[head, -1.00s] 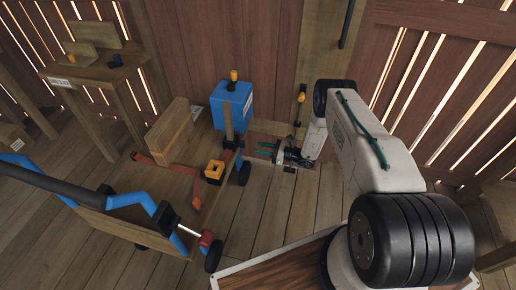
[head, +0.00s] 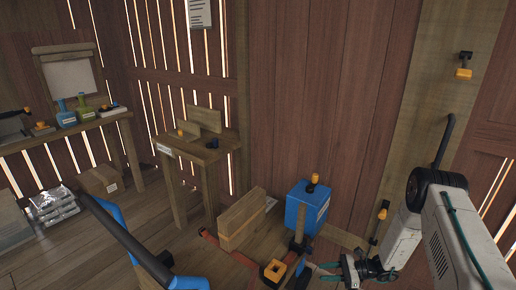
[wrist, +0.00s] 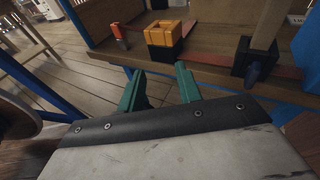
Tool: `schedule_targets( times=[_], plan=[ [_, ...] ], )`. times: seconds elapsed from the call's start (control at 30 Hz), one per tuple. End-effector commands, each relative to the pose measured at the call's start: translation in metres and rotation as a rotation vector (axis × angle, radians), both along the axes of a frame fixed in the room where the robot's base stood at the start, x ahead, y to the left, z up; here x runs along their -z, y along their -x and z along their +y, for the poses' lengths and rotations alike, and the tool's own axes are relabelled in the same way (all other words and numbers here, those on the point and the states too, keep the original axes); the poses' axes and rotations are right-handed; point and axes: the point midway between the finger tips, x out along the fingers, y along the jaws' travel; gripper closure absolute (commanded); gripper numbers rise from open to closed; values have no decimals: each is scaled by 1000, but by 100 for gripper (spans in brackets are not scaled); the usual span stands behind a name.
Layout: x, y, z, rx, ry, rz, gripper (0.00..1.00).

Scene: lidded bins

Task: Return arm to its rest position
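My white arm (head: 455,240) with black joints reaches in from the right in the head view. My gripper (head: 345,268) is low in that view, to the right of the blue box. In the wrist view the two green fingers of my gripper (wrist: 160,88) stand apart with nothing between them. Beyond them is an orange and black square holder (wrist: 164,38) on a wooden board. No lidded bin can be made out for certain.
A blue box (head: 306,207) with an orange-topped knob stands by the wall. A wooden block (head: 241,218) and a blue-framed cart (head: 115,230) are to its left. A small wooden table (head: 195,150) and a workbench with bottles (head: 82,107) stand further back.

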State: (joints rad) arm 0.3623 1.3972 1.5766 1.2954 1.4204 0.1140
Motion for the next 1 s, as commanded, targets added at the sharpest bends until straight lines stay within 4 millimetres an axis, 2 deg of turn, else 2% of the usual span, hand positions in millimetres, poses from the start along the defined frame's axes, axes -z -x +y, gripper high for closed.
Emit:
schedule_targets(
  times=[0.03, 0.2, 0.5, 0.8, 1.0],
  plan=[
    [-24, 2, 1, -55, 25, -23, 65],
    [-99, 25, 6, -266, 122, -104, 65],
    [-222, 77, 8, -599, 303, -263, 65],
    [-322, 144, 3, -884, 503, -430, 65],
    [-375, 192, -2, -1048, 646, -542, 65]
  ],
)
